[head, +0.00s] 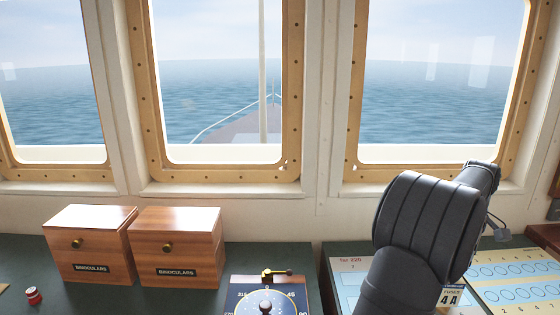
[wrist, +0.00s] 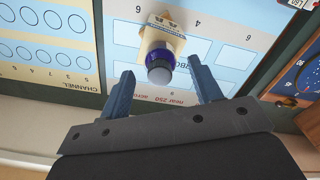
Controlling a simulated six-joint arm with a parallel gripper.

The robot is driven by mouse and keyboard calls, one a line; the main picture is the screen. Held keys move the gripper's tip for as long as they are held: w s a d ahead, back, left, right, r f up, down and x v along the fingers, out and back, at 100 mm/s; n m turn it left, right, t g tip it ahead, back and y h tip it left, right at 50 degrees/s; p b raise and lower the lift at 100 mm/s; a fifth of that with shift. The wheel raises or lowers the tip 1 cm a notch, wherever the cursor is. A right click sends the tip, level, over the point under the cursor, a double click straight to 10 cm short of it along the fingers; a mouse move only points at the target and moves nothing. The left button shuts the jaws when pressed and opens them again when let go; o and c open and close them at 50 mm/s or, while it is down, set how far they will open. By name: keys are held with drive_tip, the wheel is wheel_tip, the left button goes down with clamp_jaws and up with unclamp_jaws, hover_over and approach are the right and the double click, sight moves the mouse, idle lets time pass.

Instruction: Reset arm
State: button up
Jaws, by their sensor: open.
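My gripper (wrist: 161,70) is open in the wrist view, with its two blue fingers apart. A cream piece with a dark blue, grey-ended round part (wrist: 161,60) shows between and just beyond the fingertips; I cannot tell whether they touch it. It sits over a pale blue panel with numbered squares (wrist: 125,35). In the head view my dark arm covers the right side of the console, and the gripper's fingers are not seen there.
Two wooden binoculars boxes (head: 90,245) (head: 177,247) stand on the green console at left. A blue dial with a lever (head: 266,298) is at front centre. A red-topped small item (head: 33,296) lies far left. A panel with rows of circles (head: 515,280) is at right. Windows rise behind.

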wheel_tip(320, 180, up, 8)
wheel_tip(320, 180, down, 12)
drive_tip(key=shift+f, duration=0.25)
wheel_tip(320, 180, up, 4)
drive_tip(key=shift+r, duration=0.15)
drive_tip(key=s+d+r, duration=0.3)
drive_tip(key=s+r, duration=0.8)
drive_tip(key=r, duration=0.1)
drive_tip(key=w+a+n, duration=0.3)
drive_tip(key=w+a, duration=0.8)
drive_tip(key=a, duration=0.4)
drive_tip(key=w+a+n, duration=0.3)
drive_tip(key=w+a, duration=0.8)
drive_tip(key=a, duration=0.5)
drive_tip(key=shift+w+a+r+n, duration=0.2)
drive_tip(key=shift+a+n, duration=0.1)
drive_tip(key=shift+n, duration=0.1)
